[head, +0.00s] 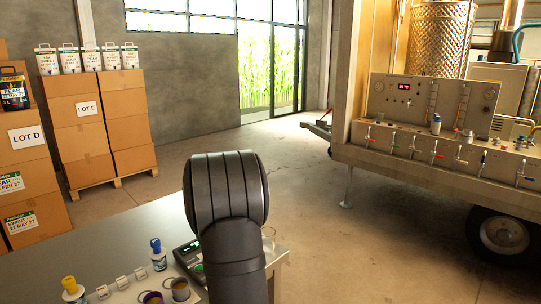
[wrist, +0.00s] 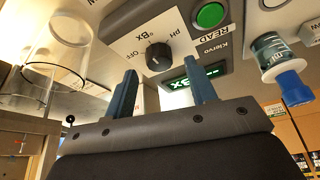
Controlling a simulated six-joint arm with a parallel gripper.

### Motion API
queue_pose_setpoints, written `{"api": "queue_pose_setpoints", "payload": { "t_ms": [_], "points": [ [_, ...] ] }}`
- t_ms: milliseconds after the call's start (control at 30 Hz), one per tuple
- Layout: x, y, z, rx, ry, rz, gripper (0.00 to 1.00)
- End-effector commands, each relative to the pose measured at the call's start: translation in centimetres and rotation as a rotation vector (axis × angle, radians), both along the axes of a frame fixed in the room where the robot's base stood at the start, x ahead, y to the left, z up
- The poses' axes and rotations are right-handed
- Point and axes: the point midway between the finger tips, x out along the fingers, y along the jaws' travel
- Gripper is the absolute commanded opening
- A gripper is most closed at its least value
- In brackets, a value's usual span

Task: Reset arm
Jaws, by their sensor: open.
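My arm rises over the grey table (head: 100,230) in the head view and hides my gripper there. In the wrist view my gripper (wrist: 162,90) is open, its two blue-grey fingers apart with nothing between them. Beyond the fingertips is a grey meter (wrist: 130,45) with a black knob, a green READ button and a lit green display. The meter also shows partly behind my arm in the head view (head: 190,258). I cannot tell whether the fingers touch it.
A clear glass vessel (wrist: 70,45) stands left of the fingers in the wrist view, a blue-capped bottle (wrist: 285,70) right. A yellow-capped bottle (head: 72,290) and small cups (head: 180,291) are on the table. The trailer (head: 430,165) stands right, stacked boxes (head: 80,125) left, open floor between.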

Motion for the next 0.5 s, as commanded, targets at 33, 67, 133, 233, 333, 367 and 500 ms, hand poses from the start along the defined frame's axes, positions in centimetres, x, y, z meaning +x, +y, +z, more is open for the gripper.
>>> {"api": "queue_pose_setpoints", "payload": {
  "t_ms": [33, 67, 133, 233, 333, 367, 500],
  "points": [
    [0.3, 0.2, -1.0, -0.001, 0.003, 0.000, 0.51],
    [0.5, 0.3, -1.5, -0.001, 0.003, 0.000, 0.51],
    [0.8, 0.4, -2.1, 0.000, 0.000, 0.010, 0.51],
    [0.7, 0.3, -1.9, 0.001, 0.001, 0.064, 0.51],
    [0.8, 0.3, -1.9, 0.001, 0.000, 0.117, 0.51],
    [0.8, 0.3, -1.9, 0.001, 0.000, 0.134, 0.51],
    [0.8, 0.2, -1.9, 0.000, 0.000, 0.213, 0.51]
  ]
}}
